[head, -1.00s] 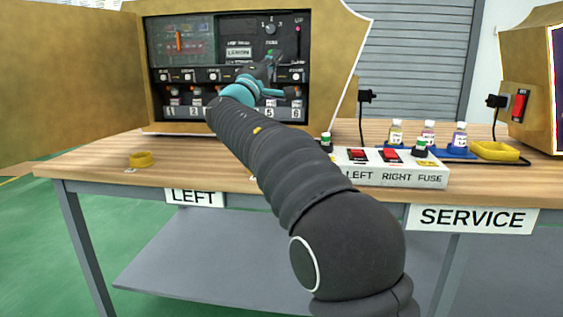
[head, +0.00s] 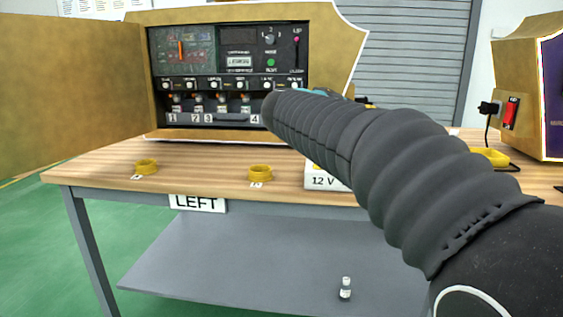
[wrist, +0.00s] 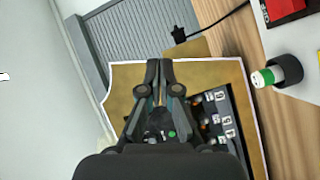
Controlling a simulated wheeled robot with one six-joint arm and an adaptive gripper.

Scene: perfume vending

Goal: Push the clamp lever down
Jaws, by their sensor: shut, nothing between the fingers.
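The clamp lever seems to be the slim slider with a pink knob (head: 297,39) at the upper right of the machine's dark front panel (head: 205,62). The knob sits at the top of its vertical slot, by the "UP" mark. My gripper (wrist: 160,64) is shut and empty in the wrist view, with its fingers side by side in front of the machine's gold casing (wrist: 125,84). My gripper looks apart from the lever.
A gold door (head: 70,95) stands open at the left. Yellow rings (head: 146,167) and a white 12 V box (head: 322,180) are on the wooden bench (head: 95,172). A small bottle (head: 345,290) stands on the lower shelf. A second machine (head: 520,95) is at right.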

